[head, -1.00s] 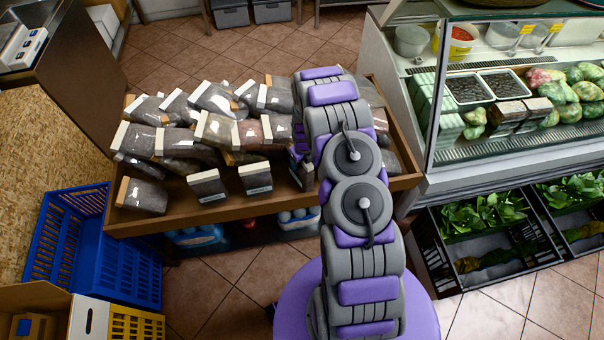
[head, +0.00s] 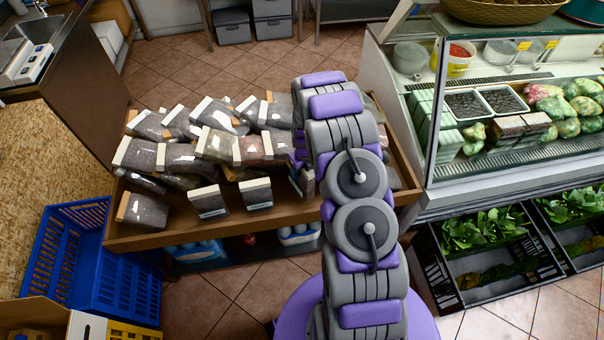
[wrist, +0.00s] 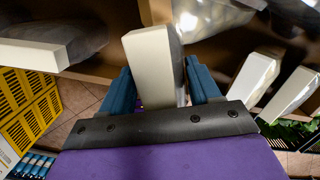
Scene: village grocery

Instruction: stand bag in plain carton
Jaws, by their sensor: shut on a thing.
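In the wrist view my gripper (wrist: 160,84) is shut on a bag (wrist: 154,62) with a pale top strip between its blue fingers. The bag's dark body is mostly hidden behind the strip. In the head view my gripper is largely hidden behind my arm, over the right part of the wooden display stand (head: 150,238). A brown carton (head: 30,312) shows at the bottom left corner, cut off by the frame edge. I cannot tell for sure that it is the plain carton.
Many similar bags (head: 180,157) lie on the stand, and two stand upright near its front edge. A blue crate (head: 62,255) and a yellow crate (head: 130,331) are at the left. A glass chiller (head: 520,165) and dark vegetable crates (head: 440,265) are at the right. Tiled floor lies between.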

